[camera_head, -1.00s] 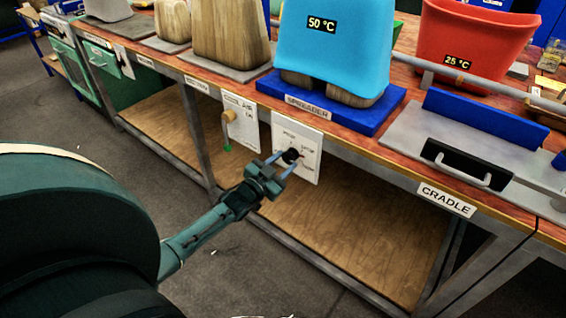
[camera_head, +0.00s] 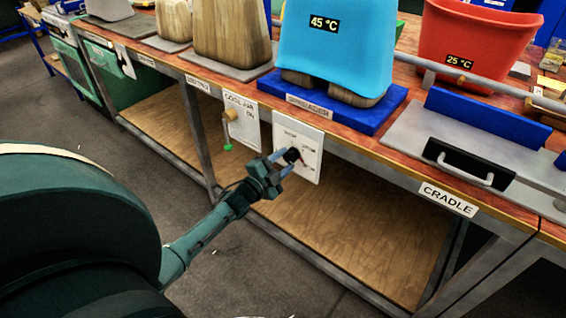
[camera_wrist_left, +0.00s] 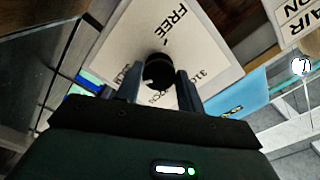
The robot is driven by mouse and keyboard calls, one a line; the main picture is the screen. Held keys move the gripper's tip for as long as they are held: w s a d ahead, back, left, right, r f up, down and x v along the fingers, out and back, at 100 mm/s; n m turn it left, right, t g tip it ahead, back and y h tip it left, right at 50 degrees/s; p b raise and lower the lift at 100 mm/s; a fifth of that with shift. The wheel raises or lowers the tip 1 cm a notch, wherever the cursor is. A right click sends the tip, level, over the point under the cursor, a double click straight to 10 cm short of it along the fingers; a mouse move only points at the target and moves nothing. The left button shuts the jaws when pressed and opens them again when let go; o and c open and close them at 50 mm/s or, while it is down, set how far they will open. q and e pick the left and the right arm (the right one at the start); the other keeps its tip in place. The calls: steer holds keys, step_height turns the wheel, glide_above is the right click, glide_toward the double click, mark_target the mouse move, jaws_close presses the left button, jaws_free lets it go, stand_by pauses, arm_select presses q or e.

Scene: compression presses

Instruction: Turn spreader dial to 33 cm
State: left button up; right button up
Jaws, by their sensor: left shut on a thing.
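The spreader dial is a small black knob (camera_head: 292,155) on a white panel (camera_head: 312,140) below the bench's front edge, under the SPREADER label (camera_head: 309,104). My left gripper (camera_head: 282,163) reaches it from the front and is shut on the knob. In the left wrist view the knob (camera_wrist_left: 158,70) sits between the two fingers of my left gripper (camera_wrist_left: 157,88). The panel there shows the word FREE (camera_wrist_left: 165,28); other markings are partly hidden by the fingers. My right gripper is not in view.
A blue shell reading 45 °C (camera_head: 340,40) stands over wooden forms on a blue base (camera_head: 355,117) above the panel. A cool-air valve (camera_head: 229,116) hangs to the left. A cradle with a black handle plate (camera_head: 468,165) is at right. The lower plywood shelf (camera_head: 350,240) is empty.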

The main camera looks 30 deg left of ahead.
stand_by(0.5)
arm_select(q)
steer(key=o, duration=1)
steer(key=shift+c, duration=0.2)
steer(key=shift+s, duration=0.1)
steer(key=shift+s, duration=0.35)
steer(key=s+a+p, duration=0.1)
steer(key=s, duration=1.1)
steer(key=shift+p, duration=0.35)
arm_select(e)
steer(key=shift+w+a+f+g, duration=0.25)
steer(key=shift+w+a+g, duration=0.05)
arm_select(q)
steer(key=shift+s, duration=0.1)
